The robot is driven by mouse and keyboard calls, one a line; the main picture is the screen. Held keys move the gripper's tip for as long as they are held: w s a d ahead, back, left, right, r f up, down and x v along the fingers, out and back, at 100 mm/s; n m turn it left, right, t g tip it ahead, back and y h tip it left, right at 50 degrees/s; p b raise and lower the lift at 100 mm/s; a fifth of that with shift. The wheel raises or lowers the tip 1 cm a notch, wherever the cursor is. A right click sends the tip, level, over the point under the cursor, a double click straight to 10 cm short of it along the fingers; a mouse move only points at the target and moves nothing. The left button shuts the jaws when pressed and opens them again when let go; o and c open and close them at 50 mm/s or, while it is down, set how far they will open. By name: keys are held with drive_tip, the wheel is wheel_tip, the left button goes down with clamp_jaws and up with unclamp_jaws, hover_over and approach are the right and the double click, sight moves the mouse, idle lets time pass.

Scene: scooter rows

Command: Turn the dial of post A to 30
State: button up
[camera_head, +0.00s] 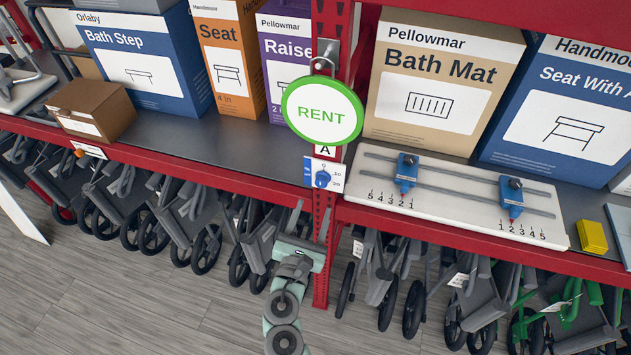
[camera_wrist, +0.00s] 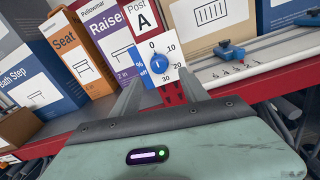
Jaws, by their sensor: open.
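Post A is a red perforated upright; its white "A" label (camera_head: 325,151) sits above a small panel with a blue dial (camera_head: 322,178). In the wrist view the blue dial (camera_wrist: 160,63) is on a white plate marked 0, 10, 20 and 30, running clockwise from the top down the right side. The white mark on the dial appears to point up, near 0. My gripper (camera_head: 311,219) is below the dial, in front of the post. In the wrist view my gripper (camera_wrist: 160,82) is open and empty, its fingers apart below the dial, not around it.
A round green-rimmed RENT sign (camera_head: 322,111) hangs just above the dial. A white board with blue sliders (camera_head: 455,195) lies on the shelf at right. Boxes, including Bath Mat (camera_head: 440,80), stand behind. Folded scooters (camera_head: 385,265) fill the space under the red shelf edge.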

sight(321, 184)
drive_tip(key=p+x, duration=0.1)
drive_tip(key=x, duration=0.7)
drive_tip(key=shift+a, duration=0.1)
drive_tip(key=shift+w, duration=0.45)
drive_tip(key=shift+c, duration=0.3)
clamp_jaws()
